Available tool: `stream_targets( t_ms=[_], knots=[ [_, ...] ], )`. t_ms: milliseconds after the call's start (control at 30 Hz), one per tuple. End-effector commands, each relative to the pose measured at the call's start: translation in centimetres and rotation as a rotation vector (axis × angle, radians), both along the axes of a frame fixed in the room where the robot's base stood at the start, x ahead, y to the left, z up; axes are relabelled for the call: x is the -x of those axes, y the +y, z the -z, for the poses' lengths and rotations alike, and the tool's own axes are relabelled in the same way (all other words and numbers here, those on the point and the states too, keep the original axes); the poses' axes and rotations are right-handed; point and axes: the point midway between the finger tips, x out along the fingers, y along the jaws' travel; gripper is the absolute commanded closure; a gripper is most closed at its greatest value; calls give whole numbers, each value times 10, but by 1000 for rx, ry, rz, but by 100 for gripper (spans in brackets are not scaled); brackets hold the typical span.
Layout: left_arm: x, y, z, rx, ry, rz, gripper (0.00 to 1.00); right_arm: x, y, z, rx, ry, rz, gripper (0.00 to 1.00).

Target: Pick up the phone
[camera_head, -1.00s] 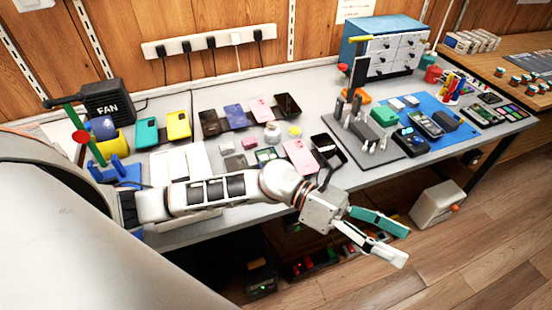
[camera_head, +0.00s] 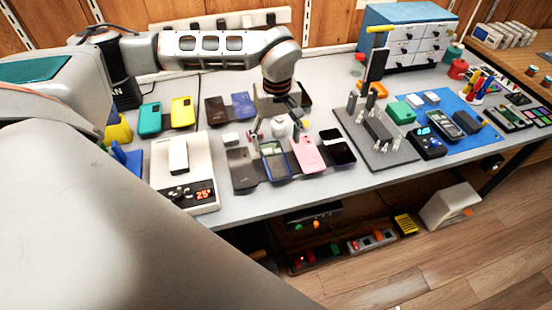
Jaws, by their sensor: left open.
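Several phones lie on the grey workbench, and I cannot tell which one the task means. The front row has a dark phone (camera_head: 242,172), a phone with a pale patch on its screen (camera_head: 275,163), a pink phone (camera_head: 308,153) and a black phone (camera_head: 338,148). Behind are a dark brown phone (camera_head: 216,111) and a blue phone (camera_head: 243,106). My left gripper (camera_head: 280,128) points down over the bench, open, just behind the front row. A small white jar (camera_head: 280,127) shows between its fingers; contact is unclear. The gripper hides part of the back row. My right gripper is out of view.
A white scale (camera_head: 201,172) with a lit red display bears a white block at left. Teal (camera_head: 150,119) and yellow (camera_head: 182,112) cases stand behind it. A grey fixture mat (camera_head: 385,155), blue mat (camera_head: 470,140) and drawer cabinet (camera_head: 405,45) fill the right.

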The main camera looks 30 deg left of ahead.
Motion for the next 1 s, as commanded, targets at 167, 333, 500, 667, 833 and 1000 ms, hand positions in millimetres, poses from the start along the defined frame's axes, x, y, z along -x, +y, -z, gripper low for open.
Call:
stream_targets(
  t_ms=[167,333,500,667,833,1000],
  knots=[
    [2,1,19,2,3,-1,32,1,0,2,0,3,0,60],
    [4,5,43,4,5,-1,32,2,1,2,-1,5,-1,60],
    [3,4,61,4,1,1,32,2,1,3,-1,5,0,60],
    [3,4,64,4,0,0,32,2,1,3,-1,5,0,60],
    [3,4,64,4,0,0,45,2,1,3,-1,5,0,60],
    [3,4,64,5,0,0,76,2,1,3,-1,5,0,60]
  ],
)
